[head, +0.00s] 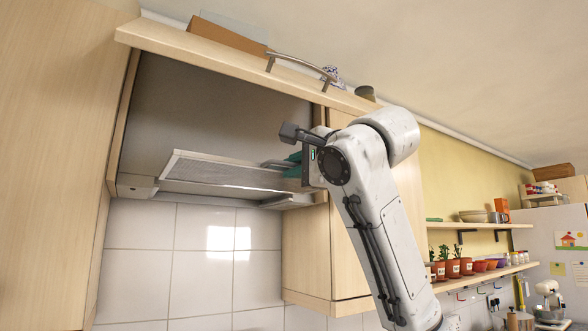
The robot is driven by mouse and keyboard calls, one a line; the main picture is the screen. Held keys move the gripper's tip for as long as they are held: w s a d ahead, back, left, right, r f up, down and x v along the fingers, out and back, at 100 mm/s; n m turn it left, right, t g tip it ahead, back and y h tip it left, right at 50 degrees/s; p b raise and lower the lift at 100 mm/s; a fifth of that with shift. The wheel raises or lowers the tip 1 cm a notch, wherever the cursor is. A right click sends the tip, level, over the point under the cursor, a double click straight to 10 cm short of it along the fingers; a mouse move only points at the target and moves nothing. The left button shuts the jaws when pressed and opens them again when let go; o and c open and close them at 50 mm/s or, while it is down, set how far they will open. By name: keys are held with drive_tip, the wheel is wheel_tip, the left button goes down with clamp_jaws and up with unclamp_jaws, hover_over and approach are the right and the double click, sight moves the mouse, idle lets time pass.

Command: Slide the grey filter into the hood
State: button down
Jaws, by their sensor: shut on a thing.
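The grey filter (222,173) is a flat mesh panel with a light metal frame. It is at the underside of the hood (205,110), tilted, with its left end raised in front of the hood's dark inner face. The hood's lower metal rim (137,186) runs below and behind it. My gripper (285,168) is at the filter's right end, with teal fingers shut on it. The arm comes up from the lower right. The fingertips are partly hidden, and I cannot tell whether the filter touches the hood's rim.
A raised wooden cabinet door (230,62) with a metal handle (300,66) is above the hood. Wooden cabinets stand left (50,150) and right (310,250) of it. White tiles (200,250) are below. Shelves with pots (466,266) are at the right.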

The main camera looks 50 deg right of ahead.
sight(280, 172)
drive_tip(key=shift+p+x, duration=1.2)
drive_tip(key=shift+x, duration=1.55)
drive_tip(key=shift+f, duration=0.1)
